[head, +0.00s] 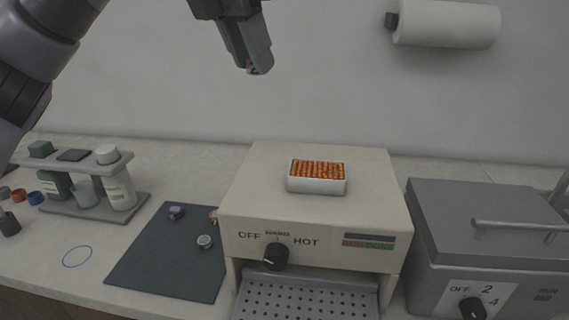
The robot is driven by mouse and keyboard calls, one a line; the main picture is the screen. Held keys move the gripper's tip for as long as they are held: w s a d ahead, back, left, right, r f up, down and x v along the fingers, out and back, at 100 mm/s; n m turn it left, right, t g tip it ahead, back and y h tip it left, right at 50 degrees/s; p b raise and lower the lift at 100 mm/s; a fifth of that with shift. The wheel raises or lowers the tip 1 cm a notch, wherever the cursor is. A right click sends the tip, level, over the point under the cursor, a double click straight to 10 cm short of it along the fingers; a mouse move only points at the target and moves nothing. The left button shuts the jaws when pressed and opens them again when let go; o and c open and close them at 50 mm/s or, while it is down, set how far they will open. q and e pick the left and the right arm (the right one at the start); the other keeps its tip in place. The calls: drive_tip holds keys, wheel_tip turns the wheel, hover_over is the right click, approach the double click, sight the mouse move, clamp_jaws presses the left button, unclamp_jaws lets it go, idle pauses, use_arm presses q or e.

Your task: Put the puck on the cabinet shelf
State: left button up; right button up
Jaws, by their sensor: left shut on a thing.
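My left gripper (254,66) is raised high at the top, in front of the wall and well above the counter. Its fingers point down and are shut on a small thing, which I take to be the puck. Two small round grey pieces, one darker (177,212) and one lighter (205,241), are on the dark mat (160,262). The cabinet shelf is not in view. My right gripper is not in view.
The beige press (235,207) carries a white tray (318,186) of orange pieces. A grey lidded machine (465,245) stands right. A bottle rack (130,203) and small coloured caps (35,197) stand left. A paper roll (450,23) hangs on the wall. A blue ring (77,246) marks clear counter.

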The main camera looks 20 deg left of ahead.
sight(263, 179)
use_arm(q)
wheel_tip(263, 179, down, 17)
drive_tip(key=shift+f, duration=0.2)
drive_tip(key=shift+b, duration=0.3)
drive_tip(key=shift+f, duration=0.2)
drive_tip(key=o, duration=1)
drive_tip(key=shift+o, duration=0.2)
drive_tip(key=shift+r, duration=0.1)
